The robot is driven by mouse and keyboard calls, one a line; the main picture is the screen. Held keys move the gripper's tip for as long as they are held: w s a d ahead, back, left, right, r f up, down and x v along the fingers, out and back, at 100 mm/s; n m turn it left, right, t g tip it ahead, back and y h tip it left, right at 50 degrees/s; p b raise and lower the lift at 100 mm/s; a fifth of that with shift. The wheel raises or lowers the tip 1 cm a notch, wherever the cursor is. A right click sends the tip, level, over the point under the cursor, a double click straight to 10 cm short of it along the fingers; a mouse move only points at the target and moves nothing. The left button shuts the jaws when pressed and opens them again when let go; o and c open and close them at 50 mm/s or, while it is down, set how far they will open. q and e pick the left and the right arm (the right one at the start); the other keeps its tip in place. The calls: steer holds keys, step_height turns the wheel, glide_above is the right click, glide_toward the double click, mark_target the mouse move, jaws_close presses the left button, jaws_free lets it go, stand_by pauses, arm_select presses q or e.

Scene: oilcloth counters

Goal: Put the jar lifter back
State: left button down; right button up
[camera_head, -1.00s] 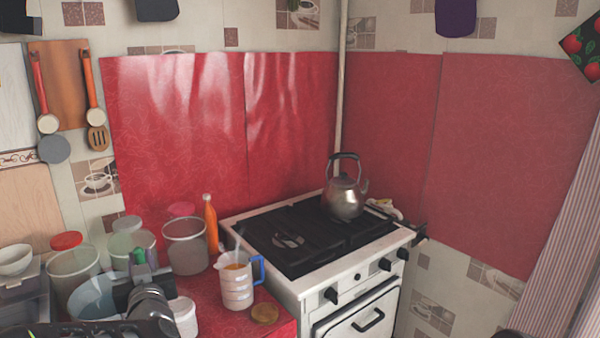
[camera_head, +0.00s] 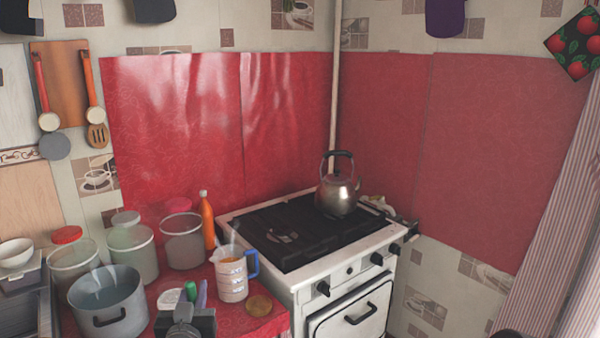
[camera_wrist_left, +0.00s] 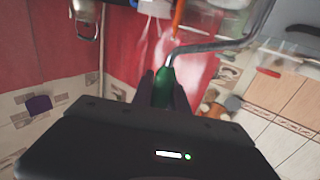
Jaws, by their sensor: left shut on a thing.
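The jar lifter has a green grip (camera_wrist_left: 164,88) and a bent grey metal rod (camera_wrist_left: 210,46), seen in the left wrist view. My left gripper (camera_wrist_left: 165,95) is shut on the green grip, with a dark finger on either side. In the head view my left gripper (camera_head: 195,298) is low in the picture, right of the large grey pot (camera_head: 108,308) and left of the measuring jug (camera_head: 232,279). The green grip (camera_head: 190,290) shows there between its fingers. The rest of the lifter is hard to make out in that view.
Several jars (camera_head: 183,246) and an orange bottle (camera_head: 207,222) stand behind the pot on the red counter. A gold lid (camera_head: 259,306) lies at its front edge. The stove (camera_head: 300,240) with a kettle (camera_head: 338,196) is at right. Utensils (camera_head: 95,110) hang at left.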

arm_select(q)
steer(key=s+d+f+m+h, duration=0.1)
steer(key=s+d+f+h, duration=0.1)
steer(key=f, duration=0.8)
steer(key=shift+d+f, duration=0.35)
steer(key=shift+d, duration=0.2)
stand_by(0.8)
